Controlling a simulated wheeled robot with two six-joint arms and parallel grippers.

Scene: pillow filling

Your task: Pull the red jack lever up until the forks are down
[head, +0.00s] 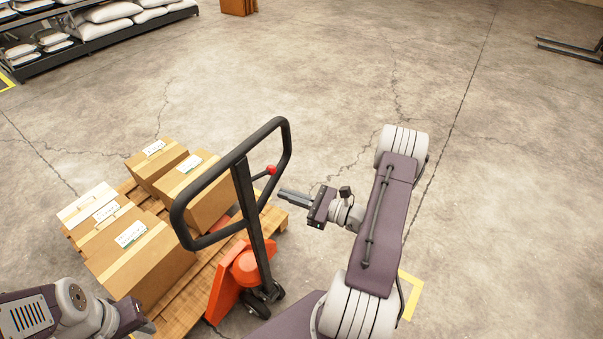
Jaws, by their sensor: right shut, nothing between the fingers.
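The red jack lever (271,170) is a small red knob on a short dark rod. It sticks out to the right inside the black loop handle (281,127) of the orange pallet jack (228,279). My right gripper (283,195) is shut and empty, just below and right of the red knob, with a small gap seeming to lie between them. The forks are hidden under the loaded wooden pallet (187,300), so their height cannot be told. Of my left arm only a part shows at the lower left; its gripper is out of view.
Several cardboard boxes (150,272) stand on the pallet behind the handle. A shelf with white sacks (105,12) is at the far upper left. The concrete floor to the right and behind is mostly clear. Yellow floor tape (411,296) lies near my right arm.

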